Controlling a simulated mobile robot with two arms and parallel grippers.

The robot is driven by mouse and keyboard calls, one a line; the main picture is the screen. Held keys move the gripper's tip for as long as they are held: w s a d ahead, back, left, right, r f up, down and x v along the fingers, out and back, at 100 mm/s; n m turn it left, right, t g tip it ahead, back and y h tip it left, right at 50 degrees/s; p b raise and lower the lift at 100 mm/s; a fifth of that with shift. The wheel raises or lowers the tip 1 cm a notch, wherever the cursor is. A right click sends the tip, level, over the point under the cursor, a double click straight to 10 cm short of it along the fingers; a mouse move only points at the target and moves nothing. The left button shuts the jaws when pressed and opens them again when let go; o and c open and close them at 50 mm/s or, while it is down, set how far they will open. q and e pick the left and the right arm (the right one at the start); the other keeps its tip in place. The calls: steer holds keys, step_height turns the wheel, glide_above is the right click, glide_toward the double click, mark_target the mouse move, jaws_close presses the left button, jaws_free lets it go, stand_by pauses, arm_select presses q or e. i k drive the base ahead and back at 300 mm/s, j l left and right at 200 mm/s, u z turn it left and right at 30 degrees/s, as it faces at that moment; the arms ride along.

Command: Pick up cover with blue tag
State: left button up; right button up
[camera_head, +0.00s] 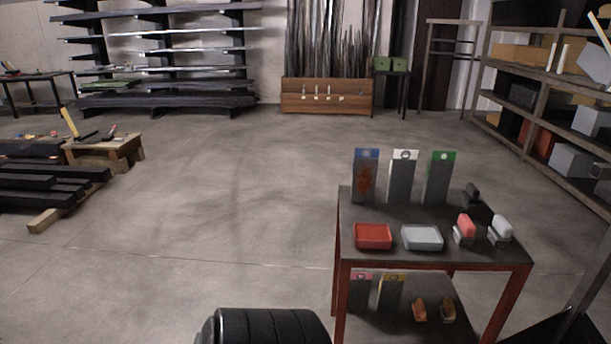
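The cover with the blue tag (366,177) is a tall, thin dark panel with a blue strip along its top and a reddish-brown patch on its face. It stands upright at the back left of a table with red legs (386,273). Beside it to the right stand a similar cover with a white tag (403,180) and one with a green tag (438,180). Neither of my grippers is in view.
A red tray (373,236) and a grey tray (422,238) sit in front of the covers. Small red and white-topped items (499,230) lie to their right. The lower shelf holds covers with pink and yellow tags (391,290). Open floor lies left of the table.

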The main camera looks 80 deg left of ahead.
mark_target(365, 167)
steer(key=u, duration=2.05)
steer(key=i+l+u, duration=0.15)
steer(key=i+l, duration=0.9)
steer(key=l, duration=0.05)
